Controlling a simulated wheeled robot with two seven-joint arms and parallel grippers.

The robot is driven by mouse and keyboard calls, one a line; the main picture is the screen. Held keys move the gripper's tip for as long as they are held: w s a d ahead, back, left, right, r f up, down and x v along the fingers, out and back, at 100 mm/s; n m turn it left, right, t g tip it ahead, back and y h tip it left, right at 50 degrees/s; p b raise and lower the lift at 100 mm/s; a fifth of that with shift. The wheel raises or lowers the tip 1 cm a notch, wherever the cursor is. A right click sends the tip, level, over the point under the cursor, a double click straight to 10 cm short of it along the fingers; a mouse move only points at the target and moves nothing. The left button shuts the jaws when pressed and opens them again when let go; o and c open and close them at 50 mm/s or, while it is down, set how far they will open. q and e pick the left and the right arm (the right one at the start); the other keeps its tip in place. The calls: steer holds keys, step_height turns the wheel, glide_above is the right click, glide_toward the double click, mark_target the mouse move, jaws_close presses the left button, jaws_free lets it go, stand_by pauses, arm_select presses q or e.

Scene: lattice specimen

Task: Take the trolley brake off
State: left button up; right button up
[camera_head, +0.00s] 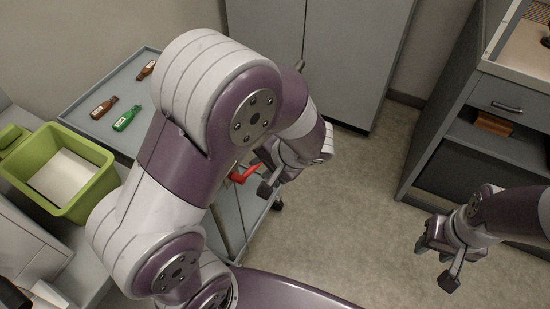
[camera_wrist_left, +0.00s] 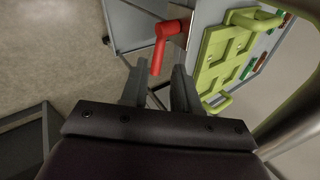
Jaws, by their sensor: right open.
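The red brake lever (camera_head: 245,174) is on the side of the grey trolley (camera_head: 88,88), partly hidden by my left arm in the head view. In the left wrist view the red lever (camera_wrist_left: 160,48) has a bent shape, and its free end points down toward the gap between my fingers. My left gripper (camera_wrist_left: 158,84) is open, with one finger on each side of the lever's free end. I cannot tell whether they touch. My left gripper (camera_head: 264,177) also shows beside the lever in the head view. My right gripper (camera_head: 438,262) is open and empty above the floor at right.
Brown and green bottles (camera_head: 127,118) lie on the trolley top. A light green bin (camera_head: 98,180) stands at left. A grey cabinet (camera_head: 330,60) stands behind. The middle floor is clear.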

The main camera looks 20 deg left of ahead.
mark_target(249, 173)
arm_select(q)
steer(key=b+x, duration=0.1)
steer(key=x, duration=0.6)
steer(key=shift+s, duration=0.1)
